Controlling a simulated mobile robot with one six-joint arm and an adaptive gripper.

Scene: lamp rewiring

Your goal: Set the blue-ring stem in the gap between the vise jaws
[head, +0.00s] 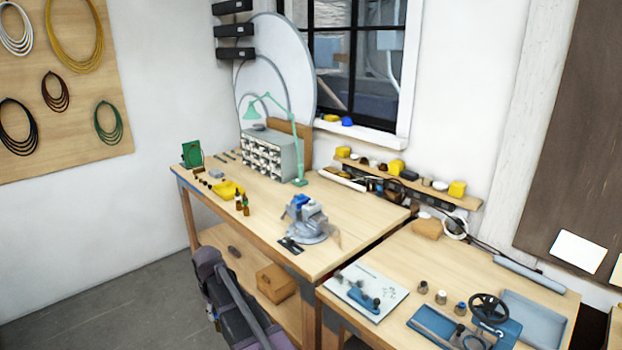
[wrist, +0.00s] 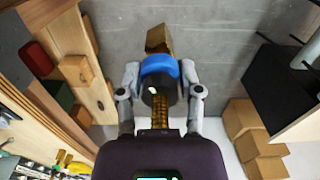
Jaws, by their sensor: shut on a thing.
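In the wrist view my gripper (wrist: 160,88) is shut on the blue-ring stem, its two fingers on either side. The stem has a brass-coloured body (wrist: 158,38) and a bright blue ring (wrist: 158,68); its lower end is dark. Grey floor lies behind it. In the head view the grey vise (head: 308,222) stands on the near right part of the left workbench, with a blue part (head: 300,201) at its top. The gap between its jaws is too small to make out. My dark arm links show at the bottom; my gripper is not clearly visible there.
The left workbench (head: 340,240) has bare wood around the vise. A dark flat item (head: 290,245) lies before it. A lamp (head: 298,160), drawer cabinet (head: 268,152) and yellow tray (head: 228,190) stand farther back. The right bench holds several small parts and a handwheel (head: 489,308).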

